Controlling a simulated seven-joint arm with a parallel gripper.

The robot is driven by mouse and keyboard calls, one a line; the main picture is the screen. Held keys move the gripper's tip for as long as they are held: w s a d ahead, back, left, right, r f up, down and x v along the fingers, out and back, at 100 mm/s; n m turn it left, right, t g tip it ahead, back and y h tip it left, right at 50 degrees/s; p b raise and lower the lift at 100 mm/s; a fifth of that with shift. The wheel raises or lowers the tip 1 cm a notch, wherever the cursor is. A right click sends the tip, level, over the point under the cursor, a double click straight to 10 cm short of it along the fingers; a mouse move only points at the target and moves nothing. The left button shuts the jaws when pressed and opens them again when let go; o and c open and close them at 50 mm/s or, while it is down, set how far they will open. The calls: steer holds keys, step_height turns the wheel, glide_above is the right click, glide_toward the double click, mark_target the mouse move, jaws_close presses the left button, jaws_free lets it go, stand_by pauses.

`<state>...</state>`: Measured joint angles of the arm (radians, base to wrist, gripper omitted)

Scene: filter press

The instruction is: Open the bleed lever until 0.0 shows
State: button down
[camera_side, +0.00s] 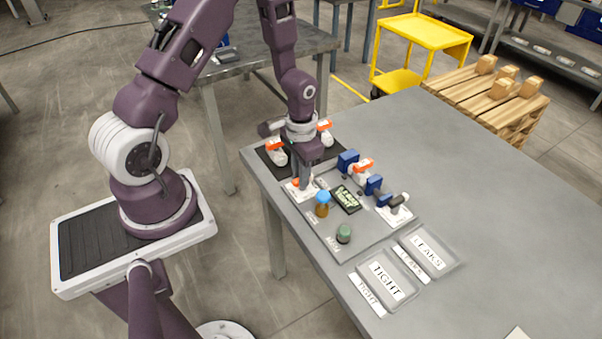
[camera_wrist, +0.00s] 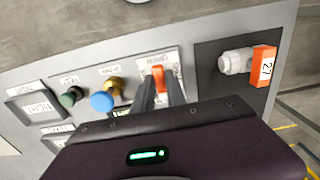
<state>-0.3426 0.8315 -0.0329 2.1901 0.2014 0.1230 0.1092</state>
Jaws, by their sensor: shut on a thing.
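My gripper (camera_wrist: 160,92) is shut on an orange lever handle (camera_wrist: 158,76) on a white plate (camera_wrist: 172,62) of the grey panel. The plate's lettering is too blurred to read surely. In the side view my gripper (camera_side: 304,178) points down onto the same plate (camera_side: 290,192), and its fingers hide most of the lever. A dark display (camera_side: 346,199) with light green characters lies to the right of the gripper; I cannot read its value. In the wrist view the gripper body hides most of the display.
A blue-topped brass knob (camera_side: 322,204) and a green knob (camera_side: 344,234) stand on the panel near the gripper. Blue blocks (camera_side: 348,161) hold an orange-tagged white part (camera_side: 363,170). More tagged parts sit on a dark mat (camera_side: 270,158). TIGHT (camera_side: 388,282) and LEAKS (camera_side: 429,252) trays lie in front.

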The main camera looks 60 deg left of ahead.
stand_by(0.3)
steer(key=c, duration=1.4)
jaws_free()
steer(key=shift+o, duration=0.2)
step_height(320, 180, up, 7)
steer(key=shift+r, duration=0.1)
steer(key=shift+r, duration=0.1)
steer(key=s+d+r+t+y, duration=0.1)
steer(key=s+d+r, duration=0.2)
steer(key=r, duration=0.5)
steer(key=s+d+r+t, duration=0.2)
steer(key=r, duration=0.7)
steer(key=s+d+r+t+h, duration=0.1)
steer(key=s+d+r, duration=0.4)
steer(key=s, duration=0.6)
steer(key=shift+s+r+t, duration=0.3)
steer(key=shift+r+t, duration=0.35)
steer(key=shift+t, duration=0.15)
